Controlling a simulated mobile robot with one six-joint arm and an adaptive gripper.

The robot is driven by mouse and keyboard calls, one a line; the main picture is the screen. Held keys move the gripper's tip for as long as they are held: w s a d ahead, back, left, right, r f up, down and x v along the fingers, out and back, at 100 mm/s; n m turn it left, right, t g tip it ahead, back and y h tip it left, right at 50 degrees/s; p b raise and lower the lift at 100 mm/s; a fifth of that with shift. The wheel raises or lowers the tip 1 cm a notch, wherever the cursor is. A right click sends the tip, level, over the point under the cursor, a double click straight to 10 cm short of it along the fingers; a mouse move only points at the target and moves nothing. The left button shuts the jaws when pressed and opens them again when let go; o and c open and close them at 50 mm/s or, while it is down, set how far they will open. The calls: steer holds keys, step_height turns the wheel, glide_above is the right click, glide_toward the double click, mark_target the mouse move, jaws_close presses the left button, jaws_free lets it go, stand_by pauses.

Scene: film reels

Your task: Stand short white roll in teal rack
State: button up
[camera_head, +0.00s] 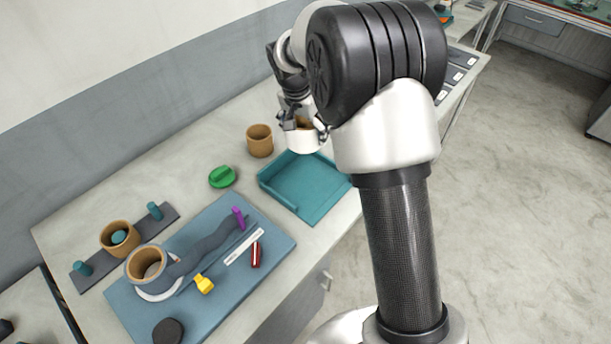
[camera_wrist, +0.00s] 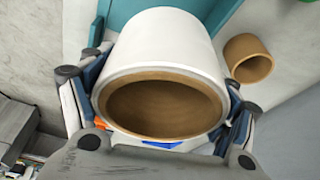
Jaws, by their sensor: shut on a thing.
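The short white roll (camera_head: 303,140) has a white outside and a brown core. My gripper (camera_head: 303,123) is shut on it, above the far part of the teal rack. In the wrist view the white roll (camera_wrist: 165,55) fills the middle, its open brown end toward the camera, with the fingers of my gripper (camera_wrist: 160,105) on both sides. The teal rack (camera_head: 318,214) is a shallow open tray on the table, and its visible floor is empty. Part of the rack (camera_wrist: 122,14) shows behind the roll in the wrist view. I cannot tell whether the roll touches the rack.
A brown roll (camera_head: 260,141) stands behind the rack. A green disc-like item (camera_head: 222,177) lies left of it. A blue mat (camera_head: 125,297) holds a grey-banded roll, a yellow piece and small tools. A dark peg bar (camera_head: 88,262) carries another brown roll. My arm hides the table's right part.

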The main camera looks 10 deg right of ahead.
mark_target(308, 176)
step_height(308, 176, down, 17)
steer(key=b, duration=0.4)
steer(key=shift+f, duration=0.1)
steer(key=shift+f+b, duration=0.2)
steer(key=shift+b, duration=0.1)
steer(key=o, duration=1.2)
steer(key=shift+r, duration=0.15)
